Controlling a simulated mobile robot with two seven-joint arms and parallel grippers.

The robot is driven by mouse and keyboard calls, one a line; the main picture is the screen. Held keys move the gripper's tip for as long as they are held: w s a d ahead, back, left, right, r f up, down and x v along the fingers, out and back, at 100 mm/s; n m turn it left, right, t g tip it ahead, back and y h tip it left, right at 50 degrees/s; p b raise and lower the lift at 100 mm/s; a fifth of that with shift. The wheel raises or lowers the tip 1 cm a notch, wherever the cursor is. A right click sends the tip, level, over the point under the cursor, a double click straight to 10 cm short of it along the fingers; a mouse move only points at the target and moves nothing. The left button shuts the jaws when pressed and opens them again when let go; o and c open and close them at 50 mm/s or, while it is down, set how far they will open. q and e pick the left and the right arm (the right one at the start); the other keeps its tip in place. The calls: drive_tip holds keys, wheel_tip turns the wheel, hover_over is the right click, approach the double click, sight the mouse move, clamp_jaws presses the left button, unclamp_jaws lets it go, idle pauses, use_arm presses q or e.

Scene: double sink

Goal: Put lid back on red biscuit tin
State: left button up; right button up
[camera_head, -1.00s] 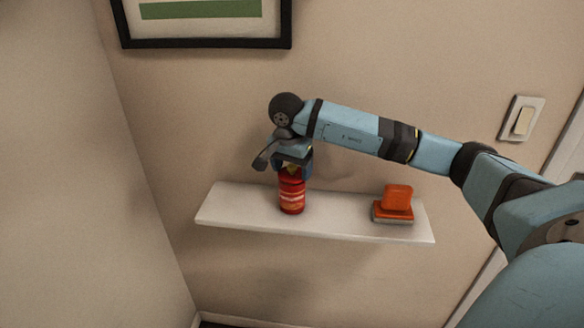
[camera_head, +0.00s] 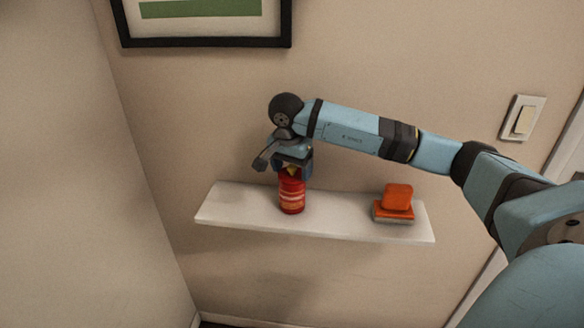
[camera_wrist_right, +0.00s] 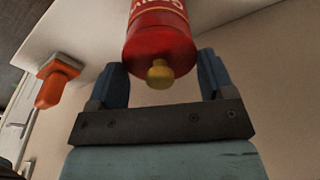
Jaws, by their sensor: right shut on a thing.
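The red biscuit tin (camera_head: 292,197) stands upright on the white shelf, left of its middle. It has lighter banding and lettering. Its red lid (camera_wrist_right: 150,58) with a gold knob (camera_wrist_right: 160,74) is at the tin's top, facing my right gripper in the wrist view. I cannot make out the seam between lid and tin. My right gripper (camera_head: 291,172) points down over the tin and is shut on the lid, with one blue finger on each side in the wrist view (camera_wrist_right: 163,64). In the head view the gripper hides much of the lid. My left gripper is not in view.
The white shelf (camera_head: 340,220) is fixed to the wall. An orange block on an orange and grey base (camera_head: 397,200) sits at its right; the shelf between it and the tin is clear. A framed picture (camera_head: 205,43) and a light switch (camera_head: 524,120) are on the wall.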

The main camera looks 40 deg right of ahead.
idle(0.4)
drive_tip(key=o, duration=0.9)
drive_tip(key=shift+r+p, duration=1.95)
drive_tip(key=shift+r, duration=1.55)
drive_tip(key=shift+c, duration=0.6)
clamp_jaws()
